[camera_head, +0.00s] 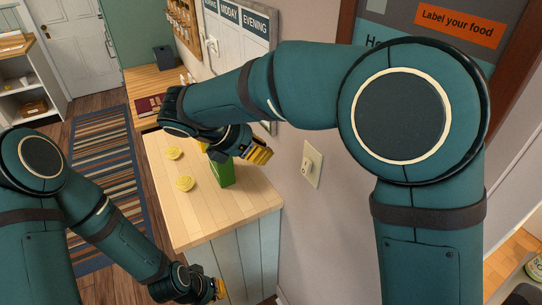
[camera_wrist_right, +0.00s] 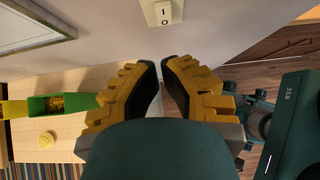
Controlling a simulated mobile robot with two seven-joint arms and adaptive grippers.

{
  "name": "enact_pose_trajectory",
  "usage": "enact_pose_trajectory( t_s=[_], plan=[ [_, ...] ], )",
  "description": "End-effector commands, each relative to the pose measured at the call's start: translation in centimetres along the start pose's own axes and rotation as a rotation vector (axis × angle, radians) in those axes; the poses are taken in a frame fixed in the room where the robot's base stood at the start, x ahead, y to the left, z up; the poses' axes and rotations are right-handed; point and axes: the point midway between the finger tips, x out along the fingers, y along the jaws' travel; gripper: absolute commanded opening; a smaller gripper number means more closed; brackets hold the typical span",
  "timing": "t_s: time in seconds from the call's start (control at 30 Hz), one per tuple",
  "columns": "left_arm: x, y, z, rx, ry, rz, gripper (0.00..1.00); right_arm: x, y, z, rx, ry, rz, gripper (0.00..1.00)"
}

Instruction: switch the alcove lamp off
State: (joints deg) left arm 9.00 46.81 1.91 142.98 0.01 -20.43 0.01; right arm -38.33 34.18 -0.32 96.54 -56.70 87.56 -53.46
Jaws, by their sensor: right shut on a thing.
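A cream wall switch (camera_head: 313,163) is on the grey wall right of the wooden counter. In the right wrist view the switch (camera_wrist_right: 163,12) shows at the top edge, with I and O marks; I cannot tell which way it is set. My right gripper (camera_head: 258,152) is left of the switch in the head view, apart from it. In the right wrist view its yellow fingers (camera_wrist_right: 162,62) are close together and point toward the switch; anything between them is hidden. My left gripper (camera_head: 219,289) is low by the counter's front, its opening unclear. I see no lamp.
The wooden counter (camera_head: 240,212) holds a green box (camera_head: 222,175), two yellow round things (camera_head: 173,153) (camera_head: 184,183) and a dark red book (camera_head: 149,105). A framed board (camera_head: 222,45) hangs on the wall above. A striped rug (camera_head: 101,180) lies on the floor at left.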

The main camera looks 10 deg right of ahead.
Motion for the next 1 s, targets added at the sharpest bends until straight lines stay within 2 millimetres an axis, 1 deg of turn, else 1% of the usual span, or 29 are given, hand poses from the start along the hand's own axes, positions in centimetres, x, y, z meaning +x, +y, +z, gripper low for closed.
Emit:
enact_pose_trajectory(
  t_s=[0.03,0.1,0.23,0.37,0.67,0.77,0.87,1.0],
  plan=[
    [1.0,-0.4,0.2,0.0,-0.001,-0.001,0.0,0.3,-0.1,-0.4,0.004,0.028,0.0,0.0],
    [1.9,-0.7,0.3,-0.001,-0.001,-0.002,0.0,0.5,-0.2,-0.8,0.005,0.074,0.0,0.0],
    [3.0,-1.1,0.5,-0.002,0.0,-0.003,0.0,0.4,-0.4,-1.2,0.003,0.143,0.003,0.0],
    [3.1,-1.2,0.5,-0.003,0.001,-0.004,0.0,0.2,-0.4,-1.2,0.001,0.173,0.006,0.0],
    [3.0,-1.1,0.4,-0.003,0.002,-0.004,0.0,0.2,-0.4,-1.2,0.001,0.173,0.005,0.0],
    [3.1,-1.1,0.4,-0.003,0.002,-0.004,0.0,0.7,-0.5,-1.3,0.0,0.172,0.003,0.0],
    [3.2,-1.2,0.5,-0.003,0.002,-0.004,0.0,1.9,-0.5,-1.5,0.001,0.172,0.002,0.0],
    [3.5,-1.3,0.5,-0.003,0.002,-0.005,0.0,4.4,-0.5,-1.9,0.001,0.171,0.001,0.0]
  ],
)
